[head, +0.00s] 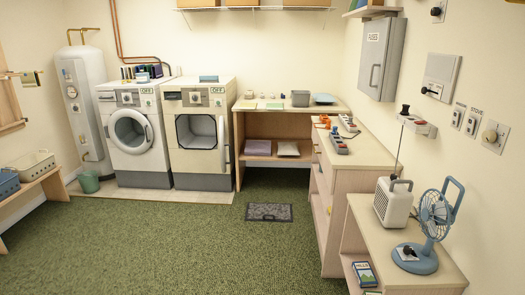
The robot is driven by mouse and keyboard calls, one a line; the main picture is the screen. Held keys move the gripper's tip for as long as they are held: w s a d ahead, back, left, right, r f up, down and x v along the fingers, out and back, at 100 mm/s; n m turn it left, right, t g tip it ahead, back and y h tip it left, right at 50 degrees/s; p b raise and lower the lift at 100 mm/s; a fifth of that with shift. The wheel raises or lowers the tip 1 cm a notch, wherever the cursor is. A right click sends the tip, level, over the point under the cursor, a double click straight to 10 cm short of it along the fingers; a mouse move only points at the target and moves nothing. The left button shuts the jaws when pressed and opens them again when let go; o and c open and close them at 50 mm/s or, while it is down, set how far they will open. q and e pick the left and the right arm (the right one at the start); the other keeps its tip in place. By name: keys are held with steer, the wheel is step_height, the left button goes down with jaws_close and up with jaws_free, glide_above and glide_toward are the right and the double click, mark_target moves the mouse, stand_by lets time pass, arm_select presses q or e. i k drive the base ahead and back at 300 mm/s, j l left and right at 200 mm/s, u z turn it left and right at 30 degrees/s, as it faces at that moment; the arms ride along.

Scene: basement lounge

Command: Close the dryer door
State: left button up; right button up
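Two white front-loading machines stand side by side at the back wall. The right machine (202,171), which looks like the dryer, has a squarish dark-framed opening (197,132) with its pale inside showing. Its door (224,145) appears to stand open at the opening's right side, seen nearly edge-on. The left machine (136,163) has a round door (131,131) that looks shut. Neither of my grippers is in view.
Green carpet lies clear before the machines, with a small dark mat (269,212) at right. A counter (290,107) adjoins the right machine. A green bucket (88,181) stands at left. A cabinet with a blue fan (430,225) is at near right; benches are at left.

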mark_target(222, 142)
steer(key=i, duration=2.1)
steer(key=i+u, duration=0.15)
steer(key=i, duration=0.35)
steer(key=i+l+u, duration=0.15)
steer(key=i, duration=0.35)
steer(key=i+l+u, duration=0.15)
steer(key=i, duration=0.35)
steer(key=i+l+u, duration=0.15)
steer(key=i, duration=0.35)
steer(key=i+l+u, duration=0.4)
steer(key=i+l, duration=0.05)
